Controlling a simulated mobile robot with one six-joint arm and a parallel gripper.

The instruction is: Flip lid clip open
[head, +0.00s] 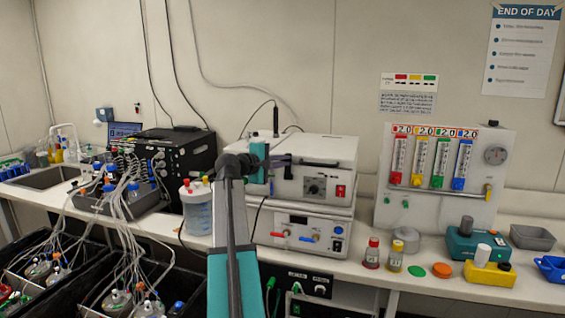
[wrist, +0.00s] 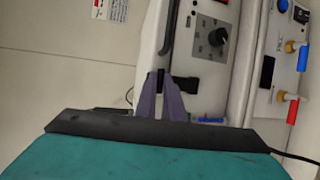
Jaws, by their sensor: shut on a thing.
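A white box-shaped unit (head: 325,182) with a lid stands on top of another white unit on the bench. A long black handle (head: 320,163) runs along its lid edge; it also shows in the wrist view (wrist: 169,30). My gripper (head: 282,158) is at the unit's upper left front. In the wrist view its two purple fingers (wrist: 161,92) are shut on a small dark part at the lid edge, taken to be the lid clip (wrist: 187,83). The fingers partly hide it, and I cannot tell whether the clip is flipped.
The lower white unit (head: 300,236) has red and blue taps. A black pump box (head: 172,160) and a clear jar stand left. A flowmeter panel (head: 440,170), two small bottles and coloured caps are right. Tubing hangs over vessels at left.

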